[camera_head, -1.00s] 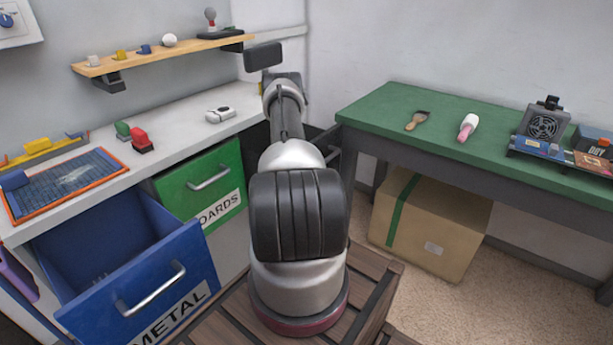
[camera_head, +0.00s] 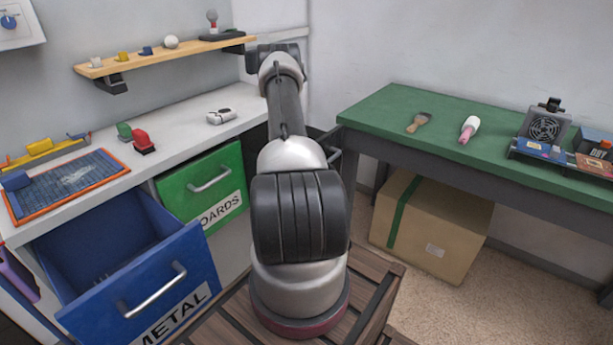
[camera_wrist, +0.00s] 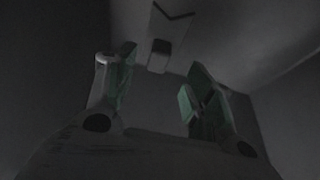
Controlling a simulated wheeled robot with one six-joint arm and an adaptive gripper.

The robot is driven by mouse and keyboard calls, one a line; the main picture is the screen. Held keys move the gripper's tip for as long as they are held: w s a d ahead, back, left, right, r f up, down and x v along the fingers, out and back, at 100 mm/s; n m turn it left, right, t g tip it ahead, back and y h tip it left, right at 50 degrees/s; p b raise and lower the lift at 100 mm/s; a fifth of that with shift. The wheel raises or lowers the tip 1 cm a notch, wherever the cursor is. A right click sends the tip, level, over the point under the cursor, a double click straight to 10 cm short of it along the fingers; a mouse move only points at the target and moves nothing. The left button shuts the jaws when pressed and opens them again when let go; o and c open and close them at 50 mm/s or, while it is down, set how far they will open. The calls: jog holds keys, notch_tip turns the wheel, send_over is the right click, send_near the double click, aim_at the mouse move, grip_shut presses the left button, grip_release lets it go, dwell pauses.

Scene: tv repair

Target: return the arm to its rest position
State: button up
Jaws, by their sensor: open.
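My arm (camera_head: 286,110) stands in the middle of the head view, stretched up and away from the camera, with its wrist end in front of the back wall corner. My gripper (camera_wrist: 155,88) shows in the dark wrist view with its two greenish-padded fingers spread wide and nothing held between them. In the head view the fingers are hidden behind the arm's end. A pale block-like shape lies beyond the fingers in the wrist view; I cannot tell what it is.
An open blue drawer (camera_head: 190,262) juts out at the left, beside a green drawer (camera_head: 176,186). A wall shelf (camera_head: 185,56) is left of the arm's end. A green-topped bench (camera_head: 390,112) holds a brush, a pink-white tool and a fan device. A cardboard box (camera_head: 455,222) sits beneath.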

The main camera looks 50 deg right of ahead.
jog(key=w+a+r+n, duration=0.15)
jog(key=a+r, duration=0.25)
jog(key=r, duration=0.7)
jog(key=w+a+r+n, duration=0.1)
jog(key=w+a+r, duration=0.25)
jog(key=r, duration=0.65)
jog(key=s+a+r+n+t, duration=0.1)
jog(key=s+a+r+n, duration=0.1)
jog(key=a+r, duration=0.7)
jog(key=s+a+r+n+t, duration=0.1)
jog(key=s+a+r+n, duration=0.15)
jog(key=a+r, duration=0.7)
jog(key=s+a+r+n+t+y, duration=0.15)
jog(key=s+a+r+n, duration=0.35)
jog(key=s+a+r, duration=0.75)
jog(key=s+a+f+n+y, duration=0.3)
jog(key=s+a+n, duration=0.3)
jog(key=s+a, duration=0.6)
jog(key=shift+s+a+f+t, duration=0.35)
jog(key=shift+a+f, duration=0.2)
jog(key=shift+a, duration=0.05)
